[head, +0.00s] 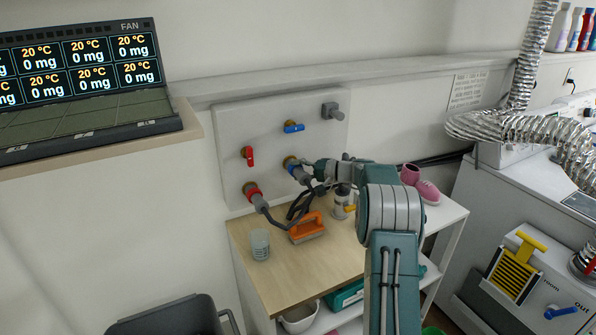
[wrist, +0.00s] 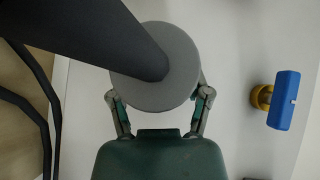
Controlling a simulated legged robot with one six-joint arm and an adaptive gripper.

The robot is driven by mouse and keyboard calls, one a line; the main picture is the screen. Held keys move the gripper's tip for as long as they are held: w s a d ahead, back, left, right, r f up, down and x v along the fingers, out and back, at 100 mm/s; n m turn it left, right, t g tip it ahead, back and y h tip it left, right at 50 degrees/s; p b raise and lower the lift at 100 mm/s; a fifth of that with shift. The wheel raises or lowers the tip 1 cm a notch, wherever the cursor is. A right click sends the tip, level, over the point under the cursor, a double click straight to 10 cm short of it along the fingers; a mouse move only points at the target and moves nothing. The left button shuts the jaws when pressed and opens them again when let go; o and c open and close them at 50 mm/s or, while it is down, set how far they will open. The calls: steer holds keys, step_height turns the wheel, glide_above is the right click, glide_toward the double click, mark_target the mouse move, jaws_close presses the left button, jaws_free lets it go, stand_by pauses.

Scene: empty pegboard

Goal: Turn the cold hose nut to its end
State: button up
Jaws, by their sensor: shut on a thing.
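The cold hose nut is a round grey disc (wrist: 185,62) in the wrist view, with a thick dark hose (wrist: 90,30) running from it to the upper left. My gripper (wrist: 157,95) has one finger on each side of the nut and is shut on it. In the head view my gripper (head: 311,174) is at the blue-marked outlet (head: 290,163) on the wall panel. My arm and gripper hide part of the nut there. The nut's thread and how far it is turned cannot be seen.
A blue valve handle (head: 294,127) sits above the outlet. A red handle (head: 248,156) and a red-marked hose joint (head: 251,190) are to the left.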

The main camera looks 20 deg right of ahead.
steer(key=m+t+y, duration=0.1)
steer(key=m, duration=0.1)
steer(key=m+t+y, duration=0.1)
steer(key=m+t, duration=0.1)
steer(key=shift+f+y, duration=0.2)
steer(key=shift+y, duration=0.1)
steer(key=m+t, duration=0.4)
steer(key=m, duration=0.1)
steer(key=shift+y, duration=0.3)
steer(key=shift+r+m, duration=0.1)
steer(key=shift+m, duration=0.3)
steer(key=o, duration=1.2)
steer(key=shift+c, duration=0.2)
steer(key=v, duration=0.7)
steer(key=shift+d+f, duration=0.2)
steer(key=shift+f, duration=0.1)
